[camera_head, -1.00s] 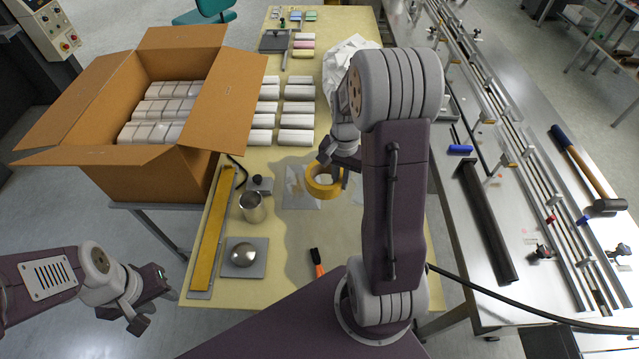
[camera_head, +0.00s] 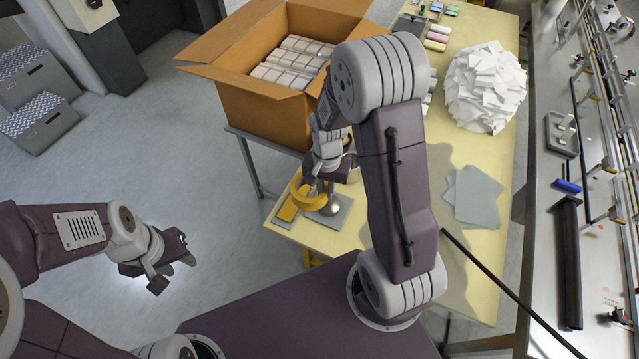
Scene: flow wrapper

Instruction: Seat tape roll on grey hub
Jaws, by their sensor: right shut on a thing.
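The yellow tape roll (camera_head: 297,191) is a wide ring at the table's near left corner. My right gripper (camera_head: 312,184) is shut on its rim and holds it tilted. My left gripper (camera_head: 172,268) is open and empty over the floor, left of the table.
A yellow strip (camera_head: 288,212) lies at the table corner below the roll. An open carton (camera_head: 262,110) of white packs stands behind. Crumpled paper (camera_head: 486,88) and grey sheets (camera_head: 472,196) lie to the right. The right forearm hides the table's middle.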

